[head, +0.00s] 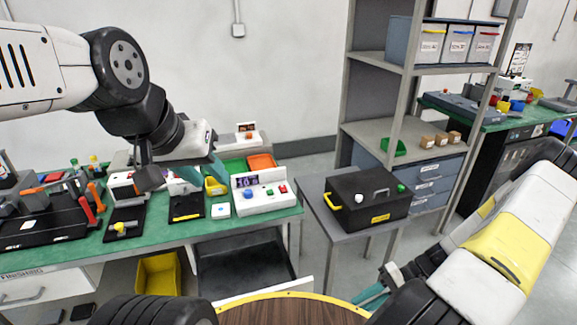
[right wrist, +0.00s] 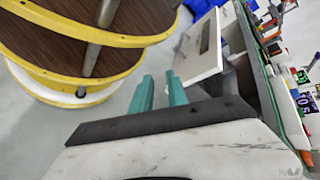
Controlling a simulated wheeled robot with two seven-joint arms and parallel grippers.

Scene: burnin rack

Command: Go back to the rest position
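My left gripper (head: 207,172) hangs over the green-topped workbench (head: 150,229) in the head view, above a small yellow item. Its teal fingers are seen from the side and overlap, so its opening and any hold are unclear. My right gripper (head: 372,296) is low, beside my round wooden-topped base. In the right wrist view its two teal fingers (right wrist: 160,93) stand apart with nothing between them. It points at the floor gap between my base and the bench drawer (right wrist: 205,48).
A black case (head: 352,218) stands on a small grey table at centre right. A white control box (head: 262,195) with a display sits at the bench's right end. A yellow bin (head: 158,275) is under the bench. A grey shelf rack (head: 397,105) stands behind.

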